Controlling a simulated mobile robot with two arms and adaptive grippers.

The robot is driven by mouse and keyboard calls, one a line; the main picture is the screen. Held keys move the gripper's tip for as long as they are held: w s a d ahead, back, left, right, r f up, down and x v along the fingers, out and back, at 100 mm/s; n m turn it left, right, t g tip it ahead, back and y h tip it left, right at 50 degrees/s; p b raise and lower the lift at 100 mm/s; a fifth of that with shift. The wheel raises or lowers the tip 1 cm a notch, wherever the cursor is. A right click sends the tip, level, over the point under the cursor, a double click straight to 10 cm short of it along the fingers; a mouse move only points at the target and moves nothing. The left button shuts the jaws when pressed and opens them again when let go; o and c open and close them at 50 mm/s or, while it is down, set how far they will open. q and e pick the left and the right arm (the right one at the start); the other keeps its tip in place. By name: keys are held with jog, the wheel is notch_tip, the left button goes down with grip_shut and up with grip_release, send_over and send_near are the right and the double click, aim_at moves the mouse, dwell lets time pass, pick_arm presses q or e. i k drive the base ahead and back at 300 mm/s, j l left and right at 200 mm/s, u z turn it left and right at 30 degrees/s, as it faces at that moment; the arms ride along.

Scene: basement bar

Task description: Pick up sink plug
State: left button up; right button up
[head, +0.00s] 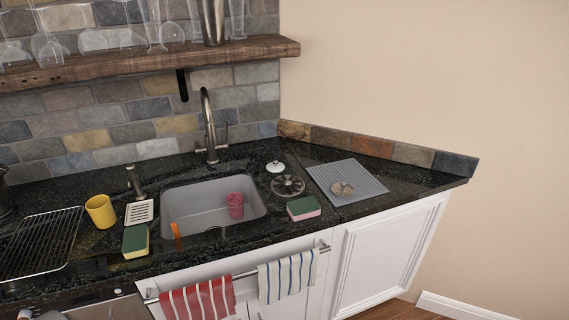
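A small round white piece with a knob on top (275,167) lies on the black counter, behind and right of the sink; it looks like the sink plug. Just in front of it lies a dark round slotted disc (287,186), like a drain strainer; I cannot tell for sure which of the two is the plug. The grey sink basin (195,205) is to their left, with a pink-red cup (235,205) and an orange-handled thing (175,233) in it. Neither of my grippers can be made out.
A green-pink sponge (303,208) lies in front of the disc. A grey mat (325,178) with a brownish lump is to the right. A tap (209,135) stands behind the sink. A yellow cup (101,211), another sponge (135,241) and a wire rack (40,245) are left. A shelf (140,62) overhangs.

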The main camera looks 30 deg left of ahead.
aim_at(275, 166)
jog(key=i+l+u, duration=0.1)
jog(key=u, duration=0.35)
jog(key=i+l+u, duration=0.1)
jog(key=l+u, duration=0.3)
jog(key=j, duration=0.1)
